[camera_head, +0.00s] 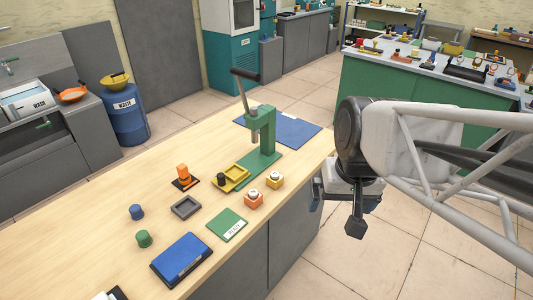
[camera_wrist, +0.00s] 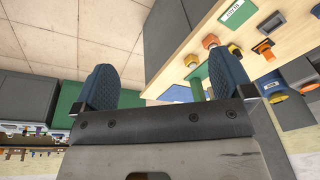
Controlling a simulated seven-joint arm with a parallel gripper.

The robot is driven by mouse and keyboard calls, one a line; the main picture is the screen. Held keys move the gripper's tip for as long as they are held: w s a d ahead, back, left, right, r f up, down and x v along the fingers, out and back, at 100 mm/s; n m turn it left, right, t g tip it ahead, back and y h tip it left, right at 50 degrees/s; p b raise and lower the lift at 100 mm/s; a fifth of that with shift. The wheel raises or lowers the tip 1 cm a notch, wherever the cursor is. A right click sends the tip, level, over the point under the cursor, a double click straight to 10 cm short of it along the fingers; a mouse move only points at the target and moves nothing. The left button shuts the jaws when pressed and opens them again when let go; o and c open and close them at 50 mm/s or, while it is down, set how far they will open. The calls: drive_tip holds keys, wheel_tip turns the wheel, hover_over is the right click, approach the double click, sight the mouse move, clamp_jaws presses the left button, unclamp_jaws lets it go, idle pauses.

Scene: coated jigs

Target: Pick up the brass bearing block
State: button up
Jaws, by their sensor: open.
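The brass bearing block (camera_head: 274,181) is a small yellow block with a pale round top. It stands on the wooden bench near its front right edge, and it also shows in the wrist view (camera_wrist: 191,60). A similar copper-orange block (camera_head: 253,201) stands just left of it and nearer the front edge; it shows in the wrist view too (camera_wrist: 210,42). My gripper (camera_head: 336,211) is open and empty, out past the bench's right end, to the right of the brass block and apart from it. In the wrist view, its two blue padded fingers (camera_wrist: 164,64) are spread wide.
A green lever press (camera_head: 263,132) stands behind the blocks, with a yellow fixture (camera_head: 231,178) left of them. A green labelled plate (camera_head: 227,224), grey tray (camera_head: 186,207) and blue box (camera_head: 182,259) lie further left. A blue mat (camera_head: 292,131) lies behind the press.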

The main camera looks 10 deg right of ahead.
drive_tip(key=w+a+f+m+g+y, duration=0.1)
drive_tip(key=w+f+m+y, duration=0.15)
drive_tip(key=w, duration=0.45)
drive_tip(key=w+a+f+m+g+y, duration=0.1)
drive_tip(key=w+f+m+g+y, duration=0.15)
drive_tip(key=w, duration=0.35)
drive_tip(key=m+t+y, duration=0.2)
drive_tip(key=m+y, duration=0.6)
drive_tip(key=m, duration=0.4)
approach(276, 174)
drive_tip(key=shift+w+a+f+g, duration=0.15)
drive_tip(key=shift+w+a+f, duration=0.1)
drive_tip(key=shift+a, duration=0.35)
drive_tip(key=shift+w+a+f+g, duration=0.1)
drive_tip(key=shift+w+a+f, duration=0.1)
drive_tip(key=shift+a, duration=0.4)
drive_tip(key=shift+x, duration=1.3)
drive_tip(key=shift+x, duration=2.65)
drive_tip(key=shift+s, duration=0.2)
